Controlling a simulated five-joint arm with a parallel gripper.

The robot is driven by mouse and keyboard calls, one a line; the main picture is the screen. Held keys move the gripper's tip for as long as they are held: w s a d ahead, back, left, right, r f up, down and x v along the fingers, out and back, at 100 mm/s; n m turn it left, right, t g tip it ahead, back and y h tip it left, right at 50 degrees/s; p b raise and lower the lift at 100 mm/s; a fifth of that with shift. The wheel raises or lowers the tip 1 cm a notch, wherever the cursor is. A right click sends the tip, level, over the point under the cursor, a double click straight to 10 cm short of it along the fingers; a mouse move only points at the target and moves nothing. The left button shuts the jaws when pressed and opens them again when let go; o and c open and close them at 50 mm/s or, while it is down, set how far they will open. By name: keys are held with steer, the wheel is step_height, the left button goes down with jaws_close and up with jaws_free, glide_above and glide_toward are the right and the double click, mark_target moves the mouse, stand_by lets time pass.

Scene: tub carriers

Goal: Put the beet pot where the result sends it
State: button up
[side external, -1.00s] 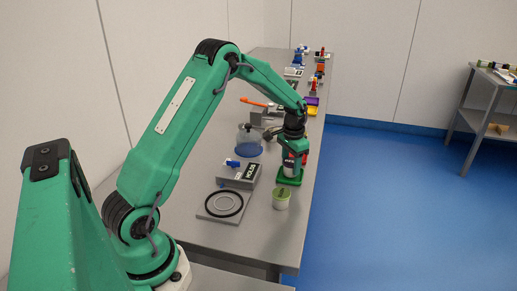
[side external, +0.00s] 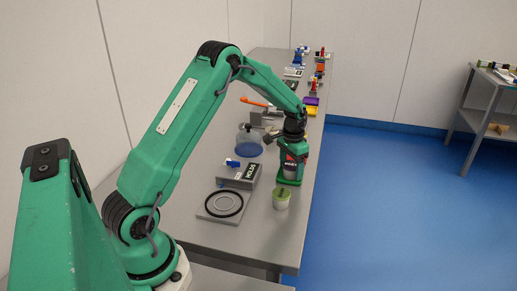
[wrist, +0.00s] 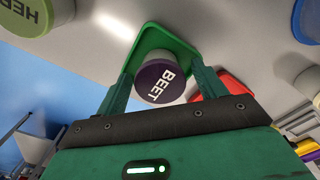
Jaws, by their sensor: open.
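The beet pot (wrist: 160,80), with a dark purple lid lettered BEET, stands on a green tray (wrist: 158,32) in the wrist view. In the side view the pot (side external: 290,173) is partly hidden by my gripper (side external: 292,155), and the green tray (side external: 288,183) shows under it. In the wrist view my gripper (wrist: 163,90) is open, with one finger on each side of the pot. Whether the fingers touch it I cannot tell. A grey box (side external: 238,174) with a blue part on top carries a sign reading HOLDS (side external: 247,171).
A pot with a green lid (side external: 281,194) stands in front of the tray. A clear dome with a blue base (side external: 248,147) stands behind the sign box. Purple and yellow trays (side external: 311,106) lie farther back.

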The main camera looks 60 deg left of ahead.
mark_target(291, 166)
steer(key=shift+r, duration=0.15)
step_height(291, 166, up, 12)
stand_by(0.6)
stand_by(0.5)
steer(key=s+d+r+t, duration=0.3)
steer(key=s+d+r, duration=0.8)
steer(key=s+r, duration=0.15)
steer(key=s+d+f+t, duration=0.1)
steer(key=s+d, duration=0.1)
steer(key=s, duration=0.5)
steer(key=s+d+f+t, duration=0.1)
steer(key=s+d, duration=0.2)
steer(key=s, duration=0.5)
steer(key=shift+d+t, duration=0.3)
